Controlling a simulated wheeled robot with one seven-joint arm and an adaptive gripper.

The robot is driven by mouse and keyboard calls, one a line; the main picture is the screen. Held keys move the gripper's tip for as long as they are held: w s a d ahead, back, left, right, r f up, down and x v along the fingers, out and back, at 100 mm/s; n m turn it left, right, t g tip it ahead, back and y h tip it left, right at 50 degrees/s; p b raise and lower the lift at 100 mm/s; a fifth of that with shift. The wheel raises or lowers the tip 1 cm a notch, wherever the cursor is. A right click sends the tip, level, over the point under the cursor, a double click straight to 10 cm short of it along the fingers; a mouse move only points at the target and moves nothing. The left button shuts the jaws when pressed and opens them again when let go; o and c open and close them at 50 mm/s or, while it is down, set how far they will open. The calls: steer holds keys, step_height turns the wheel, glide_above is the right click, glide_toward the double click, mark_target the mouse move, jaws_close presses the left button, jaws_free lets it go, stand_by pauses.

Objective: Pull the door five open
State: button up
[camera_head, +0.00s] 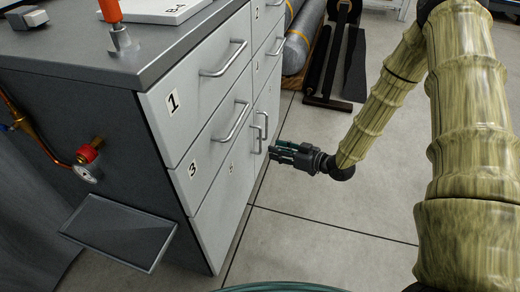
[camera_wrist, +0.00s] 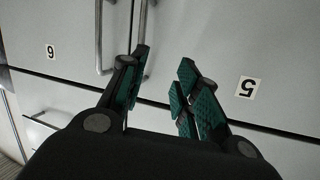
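Door five is the light grey door with an upside-down "5" label, at the right in the wrist view (camera_wrist: 215,45). In the head view it appears to be the lower near door (camera_head: 222,205), shut, its label too small to read. Its upright bar handle (camera_wrist: 148,35) stands beside the neighbouring door's handle (camera_wrist: 99,35). My gripper (camera_head: 274,153) is open in front of the handles. In the wrist view its fingers (camera_wrist: 165,62) are apart. The left fingertip overlaps door five's handle; contact cannot be told. The handle's end is partly hidden.
The neighbouring door (camera_wrist: 55,25) bears a "6"-like label and is shut. Drawers one (camera_head: 190,100) and three (camera_head: 215,145) are above door five. A grey tray (camera_head: 120,232) sticks out at the cabinet's side.

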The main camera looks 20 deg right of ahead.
steer(key=w+d+f+n+y+b, duration=0.2)
steer(key=b, duration=0.3)
steer(key=n+t+y+b, duration=0.1)
steer(key=b, duration=0.6)
glide_above(260, 151)
steer(key=shift+w+d+r, duration=0.15)
steer(key=shift+w+r, duration=0.15)
steer(key=shift+r, duration=0.05)
steer(key=shift+c, duration=0.2)
jaws_close()
